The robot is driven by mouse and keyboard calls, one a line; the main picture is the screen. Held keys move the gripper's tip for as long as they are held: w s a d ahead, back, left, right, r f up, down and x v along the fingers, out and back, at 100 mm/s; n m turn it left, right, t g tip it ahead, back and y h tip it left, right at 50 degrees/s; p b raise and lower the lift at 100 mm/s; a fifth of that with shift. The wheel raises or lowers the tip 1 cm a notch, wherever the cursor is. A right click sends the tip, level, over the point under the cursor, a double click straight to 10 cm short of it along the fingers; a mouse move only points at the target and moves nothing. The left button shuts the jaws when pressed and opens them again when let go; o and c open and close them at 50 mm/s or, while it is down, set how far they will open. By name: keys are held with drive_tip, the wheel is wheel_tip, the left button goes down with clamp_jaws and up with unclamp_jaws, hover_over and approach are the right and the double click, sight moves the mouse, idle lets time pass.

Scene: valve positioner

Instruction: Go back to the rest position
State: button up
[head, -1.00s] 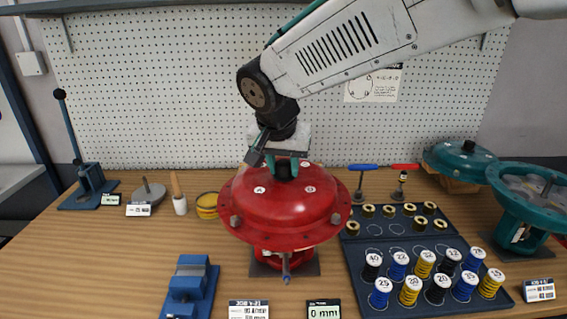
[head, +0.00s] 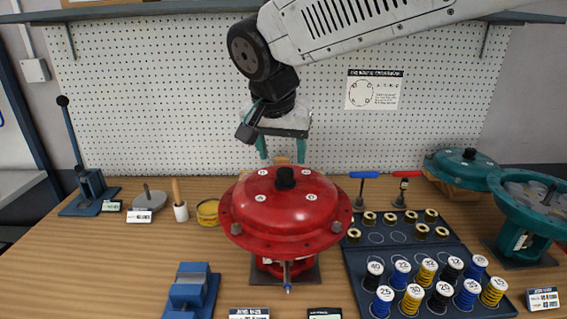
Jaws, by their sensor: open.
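My gripper (head: 281,150) hangs pointing down above the red actuator, its two teal fingers spread wide and empty. The red domed valve actuator (head: 285,212) stands on a dark base plate at the middle of the bench. Its black top knob (head: 285,178) is in full view, just below and apart from the fingertips.
A blue tray (head: 350,262) with numbered springs and brass parts is at the right, near teal housings (head: 530,205). Two T-handle tools (head: 362,190) stand behind it. A blue block (head: 190,290) and lever press (head: 85,188) are at left. The pegboard (head: 170,100) stands behind.

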drive_tip(key=shift+s+r, duration=0.2)
drive_tip(key=shift+r, duration=0.25)
drive_tip(key=s+f+n, duration=0.1)
drive_tip(key=s+d+f+n+g, duration=0.1)
drive_tip(key=s+f+n, duration=0.1)
drive_tip(key=shift+s+d, duration=0.15)
drive_tip(key=shift+d, duration=0.2)
drive_tip(key=s+d+f+g, duration=0.1)
drive_tip(key=s+d+f, duration=0.1)
drive_tip(key=s+d, duration=0.8)
drive_tip(key=s+d+f+g+y, duration=0.1)
drive_tip(key=s+d+f, duration=0.2)
drive_tip(key=s+d, duration=0.8)
drive_tip(key=shift+d+f, duration=0.3)
drive_tip(key=shift+d, duration=0.25)
